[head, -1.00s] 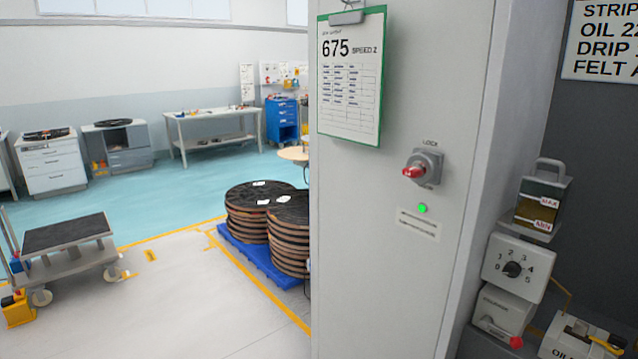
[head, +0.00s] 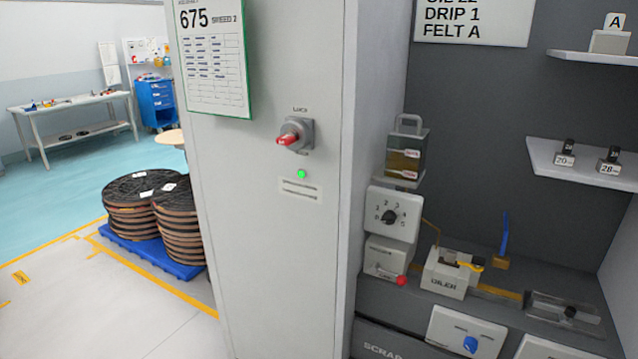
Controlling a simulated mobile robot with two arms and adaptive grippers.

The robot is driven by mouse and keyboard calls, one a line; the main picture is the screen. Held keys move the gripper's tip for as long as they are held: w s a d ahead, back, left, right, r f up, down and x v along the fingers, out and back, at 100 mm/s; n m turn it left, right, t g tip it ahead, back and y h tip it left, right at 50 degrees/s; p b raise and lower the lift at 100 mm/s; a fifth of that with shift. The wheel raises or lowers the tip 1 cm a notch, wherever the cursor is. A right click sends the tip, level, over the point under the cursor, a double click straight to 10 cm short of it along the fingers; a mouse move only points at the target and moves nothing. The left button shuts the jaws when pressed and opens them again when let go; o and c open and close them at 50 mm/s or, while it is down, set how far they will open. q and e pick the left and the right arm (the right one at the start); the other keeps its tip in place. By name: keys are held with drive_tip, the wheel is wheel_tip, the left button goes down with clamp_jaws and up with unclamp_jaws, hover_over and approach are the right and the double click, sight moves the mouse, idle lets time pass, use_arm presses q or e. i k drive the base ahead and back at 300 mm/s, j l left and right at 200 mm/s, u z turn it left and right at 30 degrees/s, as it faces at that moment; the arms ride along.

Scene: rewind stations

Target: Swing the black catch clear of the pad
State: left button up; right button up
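The oiler (head: 441,281), a pale box with blurred lettering, sits on the grey bench at the lower right of the head view. A small black part (head: 464,265) lies on its top beside a yellow piece (head: 475,266). This black part may be the catch, but it is too small to be sure. A pad cannot be made out clearly; it may be hidden in or under the oiler's top. A grey metal fixture with a black knob (head: 570,312) stands further right. Neither of my grippers is in view.
A tall grey cabinet (head: 270,250) with a red lock knob (head: 288,138) and green light stands left of the bench. A dial box (head: 393,214) and oil reservoir (head: 404,160) are stacked beside the oiler. A blue post (head: 504,235) rises behind. Shelves hang at right.

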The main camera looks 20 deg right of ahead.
sight(477, 263)
drive_tip(key=z, duration=1.6)
drive_tip(key=i+j+z, duration=0.1)
drive_tip(key=j, duration=0.3)
drive_tip(key=i+j+z, duration=0.15)
drive_tip(key=j, duration=0.2)
drive_tip(key=i+j+z, duration=0.1)
drive_tip(key=j, duration=0.3)
drive_tip(key=i+j+z, duration=0.15)
drive_tip(key=j, duration=0.25)
drive_tip(key=k, duration=0.05)
